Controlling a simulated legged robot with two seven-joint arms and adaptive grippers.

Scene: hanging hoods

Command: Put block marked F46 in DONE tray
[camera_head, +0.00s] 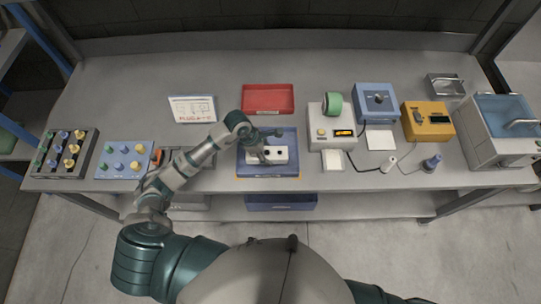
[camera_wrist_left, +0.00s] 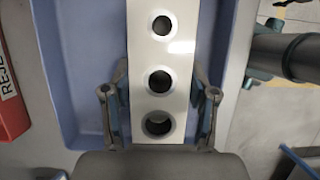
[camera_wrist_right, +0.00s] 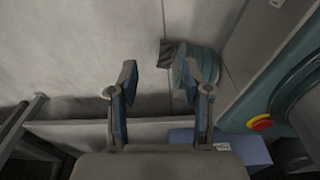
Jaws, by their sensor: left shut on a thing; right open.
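A white block (camera_head: 282,158) with a row of round holes lies over the blue tray (camera_head: 268,171) at the middle of the bench. In the left wrist view the block (camera_wrist_left: 160,55) stands upright in the picture between the two fingers, with the blue tray (camera_wrist_left: 72,90) around it. My left gripper (camera_wrist_left: 160,92) is shut on the block's sides. I cannot tell whether the block touches the tray floor. No F46 mark or DONE label is readable. My right gripper (camera_wrist_right: 158,80) is open and empty, away from the bench top, above the floor.
A red tray (camera_head: 267,98) is behind the blue one; its label is partly seen in the left wrist view. Another blue bin (camera_head: 281,202) sits below the bench top. Devices (camera_head: 331,133) with cables stand to the right, racks of knobs (camera_head: 124,160) to the left.

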